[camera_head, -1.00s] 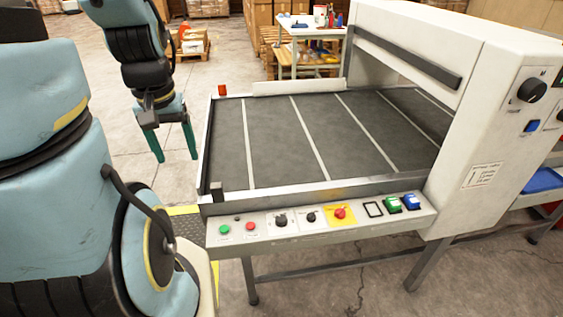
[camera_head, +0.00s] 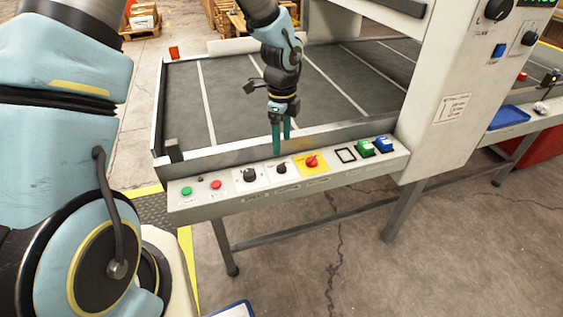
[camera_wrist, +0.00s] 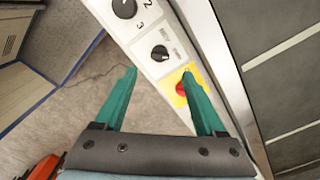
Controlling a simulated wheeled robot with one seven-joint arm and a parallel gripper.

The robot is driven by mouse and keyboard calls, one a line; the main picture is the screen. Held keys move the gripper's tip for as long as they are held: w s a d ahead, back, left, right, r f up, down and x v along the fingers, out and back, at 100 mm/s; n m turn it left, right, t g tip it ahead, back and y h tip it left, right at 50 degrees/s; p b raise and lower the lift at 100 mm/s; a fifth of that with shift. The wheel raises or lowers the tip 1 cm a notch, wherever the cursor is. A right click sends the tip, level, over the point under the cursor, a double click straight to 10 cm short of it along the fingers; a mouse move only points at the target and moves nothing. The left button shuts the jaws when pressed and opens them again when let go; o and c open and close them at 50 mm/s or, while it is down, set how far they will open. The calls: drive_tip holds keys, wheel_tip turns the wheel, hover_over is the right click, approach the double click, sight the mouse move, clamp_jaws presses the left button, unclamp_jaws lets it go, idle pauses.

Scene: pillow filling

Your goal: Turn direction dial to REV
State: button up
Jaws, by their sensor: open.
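A small black dial on a white plate with two short labels, apparently the direction dial (camera_head: 281,168), sits on the front control panel between a larger black dial and the red knob on yellow. It also shows in the wrist view (camera_wrist: 160,53), just beyond and between my fingertips. My gripper (camera_head: 281,146), with green fingers pointing down, is open and empty just above the panel behind this dial. In the wrist view my gripper (camera_wrist: 160,73) has its fingers spread wide, apart from the dial.
The larger numbered dial (camera_head: 250,175) lies to the left. The red knob on a yellow plate (camera_head: 311,160) lies right beside it, close to one finger in the wrist view. Green (camera_head: 186,191) and red (camera_head: 216,184) buttons are further left. A raised conveyor rail (camera_head: 240,151) runs behind the panel.

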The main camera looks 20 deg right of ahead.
sight(282, 164)
wheel_tip(282, 164, down, 8)
drive_tip(key=shift+f+p, duration=0.1)
drive_tip(key=shift+p, duration=0.35)
clamp_jaws()
idle(0.4)
